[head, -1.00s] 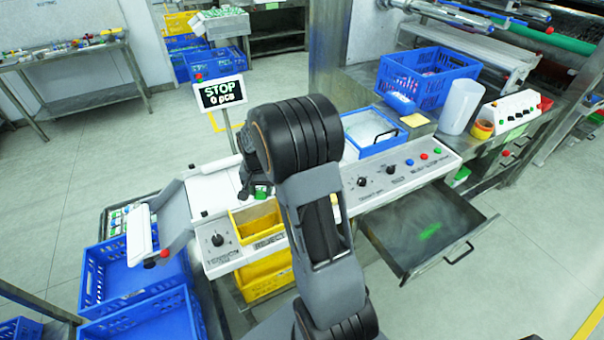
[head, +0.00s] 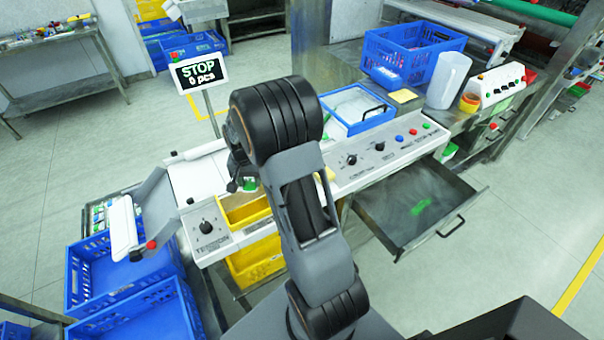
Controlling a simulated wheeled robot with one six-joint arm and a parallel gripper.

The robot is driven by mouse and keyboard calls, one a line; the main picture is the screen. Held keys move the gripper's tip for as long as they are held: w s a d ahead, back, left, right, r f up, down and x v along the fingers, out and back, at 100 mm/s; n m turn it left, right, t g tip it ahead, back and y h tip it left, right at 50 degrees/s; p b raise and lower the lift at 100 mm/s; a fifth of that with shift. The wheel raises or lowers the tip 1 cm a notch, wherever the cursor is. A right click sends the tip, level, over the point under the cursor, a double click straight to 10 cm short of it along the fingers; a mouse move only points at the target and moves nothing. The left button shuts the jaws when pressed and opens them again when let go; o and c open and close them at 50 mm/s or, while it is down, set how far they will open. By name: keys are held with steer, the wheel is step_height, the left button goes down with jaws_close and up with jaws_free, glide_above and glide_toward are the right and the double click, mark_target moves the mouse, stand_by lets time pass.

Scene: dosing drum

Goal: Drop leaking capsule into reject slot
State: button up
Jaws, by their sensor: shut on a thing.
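My gripper (head: 243,184) hangs at the back edge of the yellow reject slot (head: 257,214) in the machine's front panel. It is shut on a small green thing (head: 250,185), apparently the capsule; only a bit shows between the dark fingers. I cannot make out any leak. The slot's mouth is open, and my arm covers its right end and most of its label. From this angle I cannot tell whether the capsule is over the opening or just behind it.
A display (head: 199,73) reads "STOP 0 pcs". Left of the slot are a tension knob (head: 205,227) and a grey chute (head: 152,210) above blue crates (head: 125,300). An open metal drawer (head: 415,212) juts out at the right. A blue tray (head: 357,108) stands behind the panel.

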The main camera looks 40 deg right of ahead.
steer(key=o, duration=1)
step_height(320, 180, up, 14)
steer(key=shift+f+b, duration=0.1)
steer(key=shift+b, duration=0.55)
steer(key=s+a+n+t, duration=0.1)
steer(key=s+a+n, duration=0.1)
steer(key=s, duration=0.3)
steer(key=s+a+r+n+t, duration=0.1)
steer(key=s+a+n+t, duration=0.1)
steer(key=s, duration=0.4)
steer(key=s+a+n+t, duration=0.1)
steer(key=s+a+n, duration=0.3)
steer(key=s+a, duration=0.1)
steer(key=shift+s+a+r, duration=0.25)
steer(key=shift+s+a, duration=0.05)
steer(key=shift+a, duration=0.15)
